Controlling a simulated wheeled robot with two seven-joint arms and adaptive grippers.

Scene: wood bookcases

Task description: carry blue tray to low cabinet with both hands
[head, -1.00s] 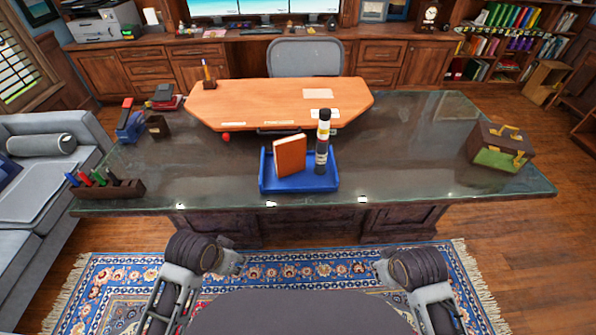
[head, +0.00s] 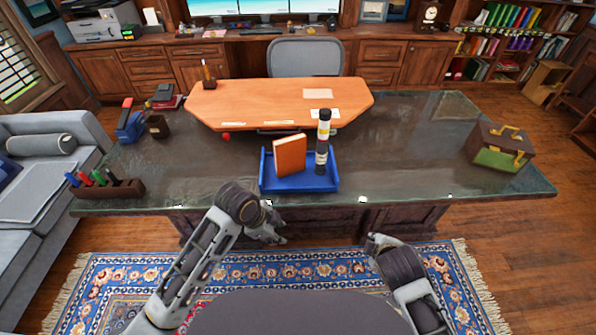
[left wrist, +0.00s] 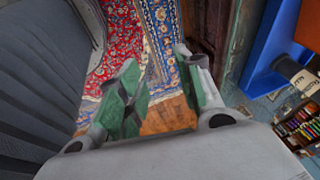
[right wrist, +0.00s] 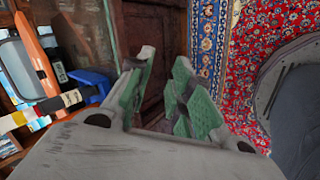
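The blue tray (head: 290,187) sits on the glass-topped desk (head: 420,160) near its front edge. It holds an upright orange book (head: 290,155) and a dark bottle (head: 322,150) with a yellow band. Its blue side also shows in the left wrist view (left wrist: 268,45). My left gripper (head: 272,236) is below the desk's front edge, in front of the tray; its fingers are apart and empty in the left wrist view (left wrist: 157,62). My right gripper (right wrist: 165,58) is open and empty, low in front of the desk. Low wooden cabinets (head: 405,65) line the back wall; which one is meant cannot be told.
On the desk, a pen holder (head: 108,187) is at left and a green-brown box (head: 500,147) at right. An orange wooden desktop (head: 270,95) and chair (head: 305,57) stand behind. A grey sofa (head: 30,200) is at left. Wooden floor is open at right.

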